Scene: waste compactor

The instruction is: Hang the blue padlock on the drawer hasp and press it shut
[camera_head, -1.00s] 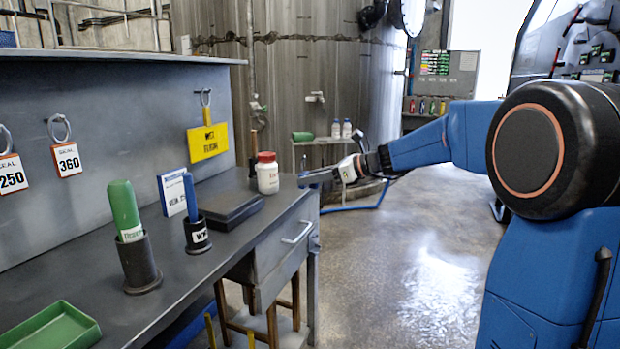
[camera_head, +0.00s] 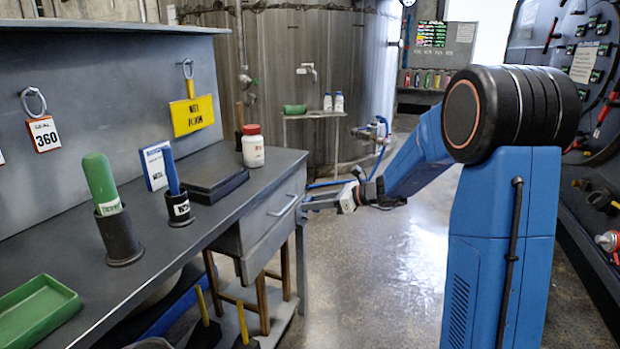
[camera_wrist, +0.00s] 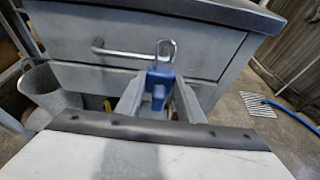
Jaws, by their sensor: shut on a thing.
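The blue padlock (camera_wrist: 158,88) shows in the wrist view, upright, with its silver shackle pointing up. My gripper (camera_wrist: 160,95) is shut on its body, one finger on each side. The shackle overlaps the drawer front (camera_wrist: 205,50), just right of the bar handle (camera_wrist: 120,51). The hasp cannot be made out behind the shackle, and I cannot tell whether the shackle passes through it. In the head view my gripper (camera_head: 312,203) is beside the right end of the drawer (camera_head: 270,218); the padlock is too small to make out there.
The workbench (camera_head: 225,225) carries a white bottle with a red cap (camera_head: 253,147), a black box (camera_head: 215,182), a green-handled tool in a holder (camera_head: 110,205) and a green tray (camera_head: 38,308). A stool (camera_head: 240,295) stands under the bench. Open floor (camera_head: 390,280) lies right of the bench.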

